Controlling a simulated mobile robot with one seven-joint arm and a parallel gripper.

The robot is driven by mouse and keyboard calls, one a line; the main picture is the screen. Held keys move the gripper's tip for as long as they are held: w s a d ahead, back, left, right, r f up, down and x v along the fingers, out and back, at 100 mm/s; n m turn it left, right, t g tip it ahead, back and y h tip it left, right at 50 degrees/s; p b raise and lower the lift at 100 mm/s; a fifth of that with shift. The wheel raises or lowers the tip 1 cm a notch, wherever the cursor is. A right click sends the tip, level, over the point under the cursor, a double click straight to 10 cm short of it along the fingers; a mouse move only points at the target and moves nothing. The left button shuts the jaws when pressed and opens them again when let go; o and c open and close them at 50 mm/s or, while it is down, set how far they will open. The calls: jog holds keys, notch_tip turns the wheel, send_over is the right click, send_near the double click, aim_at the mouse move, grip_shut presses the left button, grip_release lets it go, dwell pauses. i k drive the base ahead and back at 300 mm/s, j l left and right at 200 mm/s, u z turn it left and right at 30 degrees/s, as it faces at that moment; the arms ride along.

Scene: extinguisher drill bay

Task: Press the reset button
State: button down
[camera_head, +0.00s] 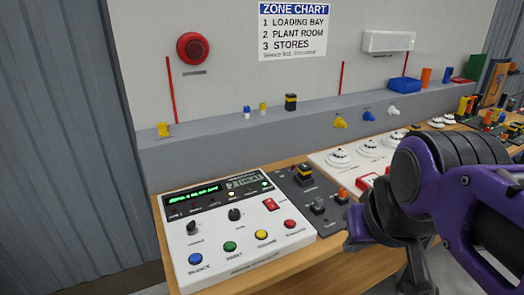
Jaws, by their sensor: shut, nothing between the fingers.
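The green button (229,246) sits in the front row of the white control panel (275,255) on the wooden bench, and the label below it appears to read RESET. A blue button (195,259) is to its left, and a yellow button (261,235) and a red button (290,224) are to its right. My gripper (352,243) is at the right, near the bench's front edge, apart from the green button and well to its right. It is shut and empty. My arm hides part of the bench behind it.
The panel also carries a lit green display (194,197), black knobs and a red switch (270,204). A dark panel (305,190) with switches stands between it and my gripper. White detectors (370,147) line the bench behind. A grey ledge (215,142) runs along the back.

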aim_at(229, 246)
jog(key=z, duration=0.75)
jog(key=k+j, duration=0.4)
jog(key=j, duration=0.15)
jog(key=l, duration=0.65)
jog(key=j, duration=0.65)
